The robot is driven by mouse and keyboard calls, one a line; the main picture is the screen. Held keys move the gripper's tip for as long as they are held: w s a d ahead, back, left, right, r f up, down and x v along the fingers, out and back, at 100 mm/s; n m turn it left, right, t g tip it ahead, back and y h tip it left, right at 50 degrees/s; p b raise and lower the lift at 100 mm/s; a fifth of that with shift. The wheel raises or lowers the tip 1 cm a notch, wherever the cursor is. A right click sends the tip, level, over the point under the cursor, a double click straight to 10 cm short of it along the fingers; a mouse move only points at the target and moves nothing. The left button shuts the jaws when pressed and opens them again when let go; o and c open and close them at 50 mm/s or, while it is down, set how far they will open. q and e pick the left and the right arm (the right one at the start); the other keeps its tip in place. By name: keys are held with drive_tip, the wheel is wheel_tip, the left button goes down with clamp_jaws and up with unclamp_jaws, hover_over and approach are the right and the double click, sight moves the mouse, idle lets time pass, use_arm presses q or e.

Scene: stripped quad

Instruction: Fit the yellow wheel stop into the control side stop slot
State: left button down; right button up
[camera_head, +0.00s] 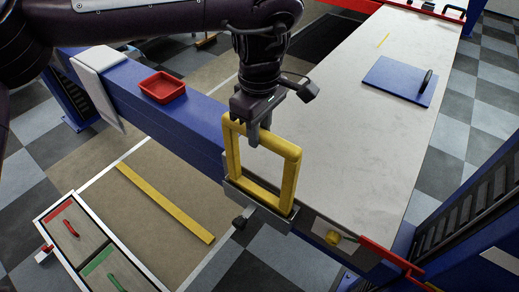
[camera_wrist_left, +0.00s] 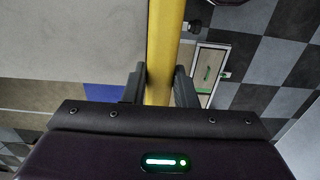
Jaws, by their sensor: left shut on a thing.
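The yellow wheel stop (camera_head: 290,181) is an open rectangular frame standing roughly upright at the near end of the pale deck. My left gripper (camera_head: 254,136) is shut on its upper bar, from above. In the left wrist view the yellow bar (camera_wrist_left: 164,50) runs between the two fingers (camera_wrist_left: 159,86). The wheel stop's lower bar is at a grey metal bracket (camera_head: 262,212) on the blue beam's edge, which looks like the stop slot. I cannot tell how deep the bar sits in it. My right gripper is not in view.
A red tray (camera_head: 162,87) and a white pad (camera_head: 96,60) are on the blue beam (camera_head: 190,125). A blue plate with a black handle (camera_head: 398,80) lies on the deck. Red and green handled panels (camera_head: 90,245) stand at lower left.

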use_arm(q)
drive_tip(key=shift+f, duration=0.6)
wheel_tip(320, 180, down, 4)
drive_tip(key=shift+f+p, duration=0.2)
drive_tip(key=shift+p, duration=0.25)
drive_tip(key=shift+s+f, duration=0.1)
drive_tip(key=c, duration=1.2)
unclamp_jaws()
drive_tip(key=shift+o, duration=0.2)
wheel_tip(320, 180, up, 12)
drive_tip(key=shift+r+b, duration=0.1)
drive_tip(key=shift+b, duration=0.3)
